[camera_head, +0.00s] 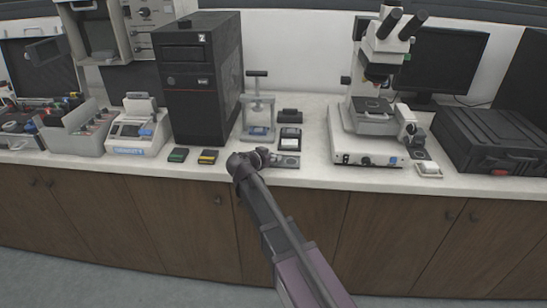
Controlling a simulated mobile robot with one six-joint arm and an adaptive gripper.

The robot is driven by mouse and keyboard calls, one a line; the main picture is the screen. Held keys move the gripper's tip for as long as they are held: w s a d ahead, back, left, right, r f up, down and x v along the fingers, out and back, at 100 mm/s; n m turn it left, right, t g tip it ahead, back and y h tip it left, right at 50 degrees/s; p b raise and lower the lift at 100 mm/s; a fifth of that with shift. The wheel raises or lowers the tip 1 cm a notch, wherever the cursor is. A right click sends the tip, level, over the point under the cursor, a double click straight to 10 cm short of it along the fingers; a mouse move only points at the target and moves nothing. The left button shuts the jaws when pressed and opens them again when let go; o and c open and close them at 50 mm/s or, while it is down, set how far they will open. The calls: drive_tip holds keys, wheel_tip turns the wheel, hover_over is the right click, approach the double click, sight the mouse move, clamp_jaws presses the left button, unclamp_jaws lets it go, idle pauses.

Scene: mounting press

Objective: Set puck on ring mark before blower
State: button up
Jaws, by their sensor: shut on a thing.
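My arm reaches in from the lower right to the front edge of the worktop. My gripper (264,154) is at its end, low over the counter in front of the small hand press (258,118). It is shut on the puck, which is too small and too covered by the wrist to make out. A flat grey plate (288,161) with dark round spots lies just right of the gripper. I cannot make out a ring mark, nor tell which object is the blower.
A black computer tower (202,85) stands left of the press. Green (178,155) and yellow-black (208,157) blocks lie before it. Small dark boxes (290,139) sit right of the press. A microscope (368,120) stands farther right. Bare white counter (312,133) separates them.

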drive_tip(key=o, duration=0.9)
drive_tip(key=shift+o, duration=0.2)
drive_tip(key=p+v, duration=0.5)
drive_tip(key=v, duration=0.8)
drive_tip(key=shift+s+a+r, duration=0.2)
drive_tip(key=shift+a, duration=0.15)
drive_tip(key=d+f+g, duration=0.1)
drive_tip(key=d, duration=0.2)
drive_tip(key=s+d+f+g, duration=0.1)
drive_tip(key=d+f, duration=0.1)
drive_tip(key=d, duration=0.2)
drive_tip(key=d+f+g, duration=0.1)
drive_tip(key=d+g, duration=0.1)
drive_tip(key=d, duration=0.2)
drive_tip(key=shift+s+d+f+n, duration=0.1)
drive_tip(key=shift+s+f+n, duration=0.1)
drive_tip(key=shift+n, duration=0.2)
drive_tip(key=s+d+f+n+g+y, duration=0.2)
drive_tip(key=s+d+f+g+y, duration=0.1)
drive_tip(key=s+d, duration=0.4)
drive_tip(key=s+d+f+n+g+y, duration=0.3)
drive_tip(key=s+d, duration=0.4)
drive_tip(key=d, duration=0.5)
drive_tip(key=shift+f+n+g+y, duration=0.3)
drive_tip(key=shift+f+g+y, duration=0.3)
drive_tip(key=shift+g, duration=0.2)
